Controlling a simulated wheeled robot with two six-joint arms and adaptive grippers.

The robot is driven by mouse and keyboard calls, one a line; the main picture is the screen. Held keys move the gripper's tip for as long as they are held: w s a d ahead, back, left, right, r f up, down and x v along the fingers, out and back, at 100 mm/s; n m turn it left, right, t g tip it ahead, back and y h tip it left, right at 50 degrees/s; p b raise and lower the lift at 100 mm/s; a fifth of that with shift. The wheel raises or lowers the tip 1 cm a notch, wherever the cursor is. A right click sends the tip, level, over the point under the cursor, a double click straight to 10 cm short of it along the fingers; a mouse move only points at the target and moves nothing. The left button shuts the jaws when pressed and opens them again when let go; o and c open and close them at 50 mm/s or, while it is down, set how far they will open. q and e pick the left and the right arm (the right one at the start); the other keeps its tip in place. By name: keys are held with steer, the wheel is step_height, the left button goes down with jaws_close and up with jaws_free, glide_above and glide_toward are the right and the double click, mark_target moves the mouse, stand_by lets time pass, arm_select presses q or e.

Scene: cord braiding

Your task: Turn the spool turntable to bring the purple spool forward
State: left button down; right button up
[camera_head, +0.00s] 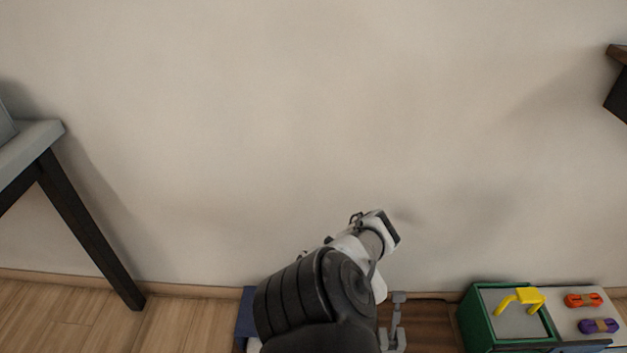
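A purple spool-like piece (599,326) lies at the lower right on a light panel, just in front of an orange one (584,300). Whether this is the task's purple spool I cannot tell. No turntable can be made out. One of my arms, black and white, rises from the bottom centre and hides part of the table behind it. I cannot tell which arm it is, and no gripper fingers can be clearly made out. The purple piece is well to the right of this arm, and nothing touches it.
A green-rimmed box (468,318) with a yellow bracket-like piece (522,299) stands left of the panel. A grey jointed part (397,318) shows beside my arm over a brown wooden top (430,325). A grey table (38,140) stands at left. A bare wall fills the background.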

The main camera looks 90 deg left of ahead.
arm_select(q)
steer(key=shift+d, duration=0.1)
stand_by(0.4)
steer(key=c, duration=0.6)
jaws_free()
steer(key=v, duration=0.7)
steer(key=shift+r, duration=0.2)
